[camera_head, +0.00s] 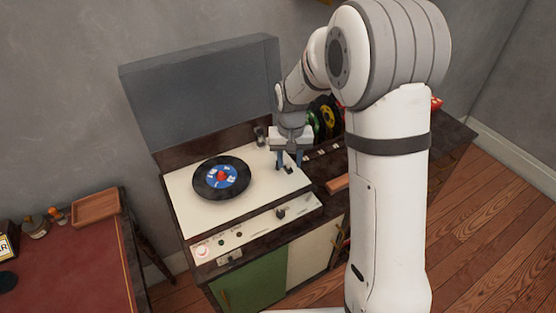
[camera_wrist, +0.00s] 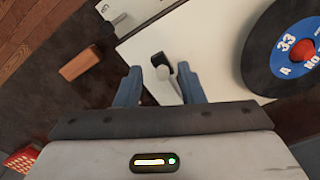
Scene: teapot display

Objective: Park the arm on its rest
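The record player has a cream deck (camera_head: 190,216) with a black record (camera_head: 207,193) on it. The record has a blue label and a red centre, and part of it shows in the wrist view (camera_wrist: 258,62). My gripper (camera_head: 290,162) points down over the right part of the deck. In the wrist view its two blue fingers (camera_wrist: 159,76) are apart. A small pale and black part (camera_wrist: 164,69), probably the tonearm or its rest, shows between the fingertips. I cannot tell whether they touch it. My gripper hides most of the tonearm area in the head view.
A grey lid (camera_head: 205,90) stands raised behind the deck. A control strip (camera_head: 255,232) with knobs runs along the front. A brown wooden block (camera_head: 338,183) lies right of the deck. Records (camera_head: 328,117) stand at the back right. A red-topped table (camera_head: 75,265) is at left.

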